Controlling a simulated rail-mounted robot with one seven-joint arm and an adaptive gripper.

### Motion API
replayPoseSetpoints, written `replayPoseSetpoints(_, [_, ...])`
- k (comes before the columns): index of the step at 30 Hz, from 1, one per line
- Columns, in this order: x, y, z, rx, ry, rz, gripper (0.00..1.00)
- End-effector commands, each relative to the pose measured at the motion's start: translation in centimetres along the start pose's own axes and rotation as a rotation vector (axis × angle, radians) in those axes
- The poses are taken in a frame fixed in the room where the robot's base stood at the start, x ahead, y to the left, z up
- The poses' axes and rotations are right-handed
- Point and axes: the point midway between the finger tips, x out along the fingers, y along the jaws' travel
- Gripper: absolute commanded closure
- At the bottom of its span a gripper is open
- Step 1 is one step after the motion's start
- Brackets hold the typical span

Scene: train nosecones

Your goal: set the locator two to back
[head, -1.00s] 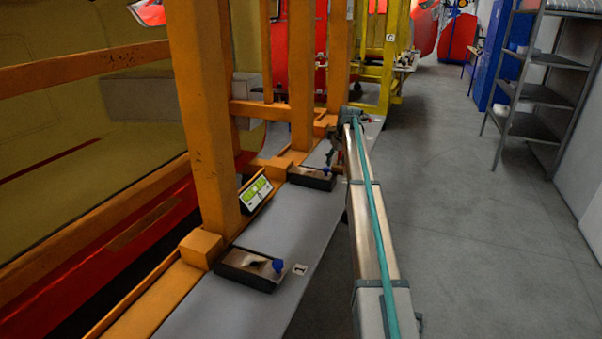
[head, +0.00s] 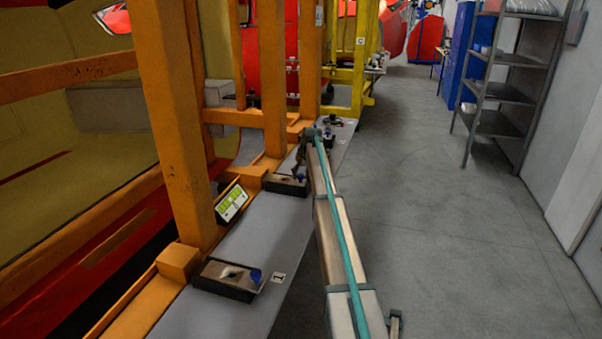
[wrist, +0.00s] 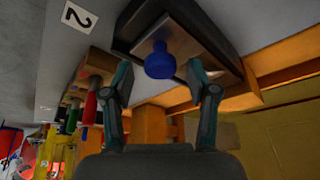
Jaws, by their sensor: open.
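Locator two is a dark box with a metal top and a blue knob. It sits on the grey ledge in the head view (head: 287,184), beside the orange frame. In the wrist view its blue knob (wrist: 159,62) stands out from the metal plate (wrist: 180,37), near a white label with a black 2 (wrist: 75,17). My gripper (wrist: 158,78) is open, with its two fingers on either side of the knob and a gap to each.
Locator one (head: 228,280), with its own blue knob and label 1 (head: 279,277), is nearer on the ledge. A small green-screened display (head: 231,202) leans by an orange post (head: 175,120). Grey shelves (head: 500,80) stand at the right; the floor (head: 440,220) between is clear.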

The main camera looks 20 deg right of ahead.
Motion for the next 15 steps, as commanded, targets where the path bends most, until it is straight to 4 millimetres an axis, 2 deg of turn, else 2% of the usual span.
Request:
replayPoseSetpoints(10, [0.44, -0.03, 0.04, 0.000, 0.000, 0.000, 0.42])
replayPoseSetpoints(15, [0.42, -0.03, 0.04, 0.000, 0.000, 0.000, 0.70])
